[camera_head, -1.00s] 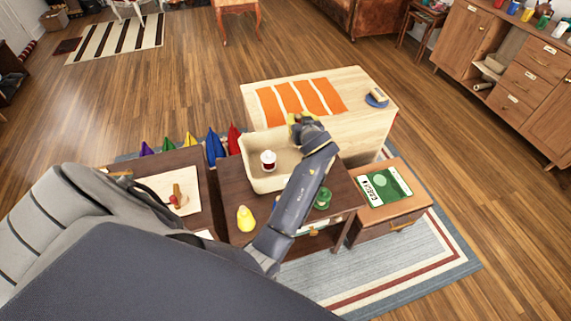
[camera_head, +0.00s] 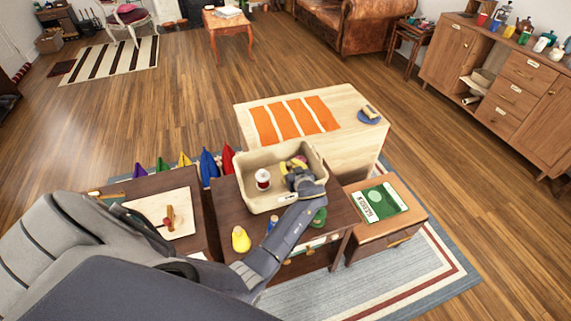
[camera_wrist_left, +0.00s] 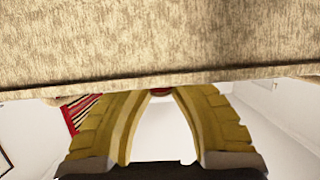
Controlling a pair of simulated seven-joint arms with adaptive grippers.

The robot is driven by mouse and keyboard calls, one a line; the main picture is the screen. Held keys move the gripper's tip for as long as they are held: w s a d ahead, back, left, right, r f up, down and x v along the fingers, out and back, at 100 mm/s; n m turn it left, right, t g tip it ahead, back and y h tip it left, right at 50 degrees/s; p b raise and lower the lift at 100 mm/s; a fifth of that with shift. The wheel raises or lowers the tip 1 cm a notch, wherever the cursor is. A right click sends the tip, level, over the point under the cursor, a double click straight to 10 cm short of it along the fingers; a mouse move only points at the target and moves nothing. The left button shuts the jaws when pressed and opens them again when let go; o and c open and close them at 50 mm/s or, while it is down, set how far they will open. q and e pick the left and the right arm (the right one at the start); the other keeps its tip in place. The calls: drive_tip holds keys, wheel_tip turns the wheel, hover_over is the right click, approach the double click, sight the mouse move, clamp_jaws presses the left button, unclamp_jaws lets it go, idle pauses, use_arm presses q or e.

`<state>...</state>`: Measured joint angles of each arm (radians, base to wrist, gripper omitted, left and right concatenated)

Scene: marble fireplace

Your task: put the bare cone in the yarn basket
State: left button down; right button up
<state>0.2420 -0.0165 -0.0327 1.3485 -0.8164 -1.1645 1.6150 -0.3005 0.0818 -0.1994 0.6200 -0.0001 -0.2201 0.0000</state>
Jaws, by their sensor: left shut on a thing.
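The yarn basket (camera_head: 230,165) is a beige open bin on the dark brown table. A white spool with a red band (camera_head: 263,179) stands inside it. My left gripper (camera_head: 297,164) has yellow fingers and is at the right side of the basket opening. In the left wrist view, its fingertips (camera_wrist_left: 160,92) close around a small reddish bit, which I take to be part of the bare cone. The fingers and the beige surface hide the rest of it. A beige textured surface (camera_wrist_left: 160,45) fills the top of that view. My right gripper is not in view.
A yellow cone-shaped item (camera_head: 241,240) stands at the front of the dark table. A green item (camera_head: 319,217) is partly behind my arm. A board (camera_head: 150,210) lies to the left. A pale wood cabinet (camera_head: 350,145) with orange stripes stands behind the basket.

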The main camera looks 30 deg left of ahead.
use_arm(q)
drive_tip(key=shift+f, duration=0.45)
drive_tip(key=shift+x, duration=2.15)
drive_tip(key=c, duration=1.3)
unclamp_jaws()
drive_tip(key=shift+r, duration=0.15)
drive_tip(key=v, duration=1.2)
